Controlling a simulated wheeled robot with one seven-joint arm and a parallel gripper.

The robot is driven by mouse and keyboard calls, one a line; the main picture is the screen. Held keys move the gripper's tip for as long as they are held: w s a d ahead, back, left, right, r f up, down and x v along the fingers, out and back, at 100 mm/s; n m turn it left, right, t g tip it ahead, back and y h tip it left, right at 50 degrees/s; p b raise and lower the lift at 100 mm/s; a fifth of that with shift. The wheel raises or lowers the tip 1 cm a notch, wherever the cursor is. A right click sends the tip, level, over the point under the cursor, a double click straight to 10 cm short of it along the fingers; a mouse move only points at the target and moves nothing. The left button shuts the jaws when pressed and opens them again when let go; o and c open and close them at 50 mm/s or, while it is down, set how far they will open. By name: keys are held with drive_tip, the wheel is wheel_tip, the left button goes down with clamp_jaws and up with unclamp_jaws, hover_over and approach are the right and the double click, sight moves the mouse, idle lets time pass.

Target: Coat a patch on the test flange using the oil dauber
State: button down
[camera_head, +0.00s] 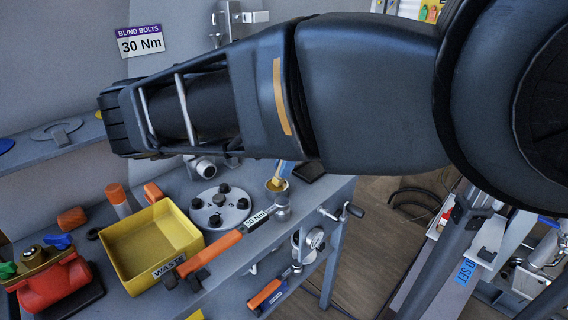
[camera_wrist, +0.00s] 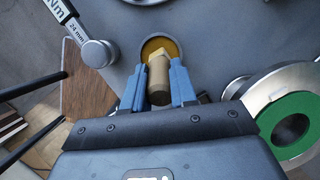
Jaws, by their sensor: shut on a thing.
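My gripper (camera_wrist: 165,92) has two blue fingers shut on the tan oil dauber (camera_wrist: 158,82). In the wrist view, the dauber's far end overlaps the amber inside of a small round cup (camera_wrist: 146,48); I cannot tell whether it touches the oil. A silver ring with a green face (camera_wrist: 290,128) lies right of the gripper in the wrist view. A grey disc with black bolts (camera_head: 220,209) sits left of the cup. I cannot tell which is the test flange.
An orange-handled torque wrench (camera_head: 225,243) lies in front of the cup, its head (camera_wrist: 97,54) close to it. A gauge and crank (camera_head: 330,222) project beyond the bench's right edge.

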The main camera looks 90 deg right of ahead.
idle(0.3)
wheel_tip(320, 180, up, 7)
drive_tip(key=p, duration=0.6)
drive_tip(key=shift+p, duration=0.3)
drive_tip(key=shift+s+f, duration=0.1)
idle(0.6)
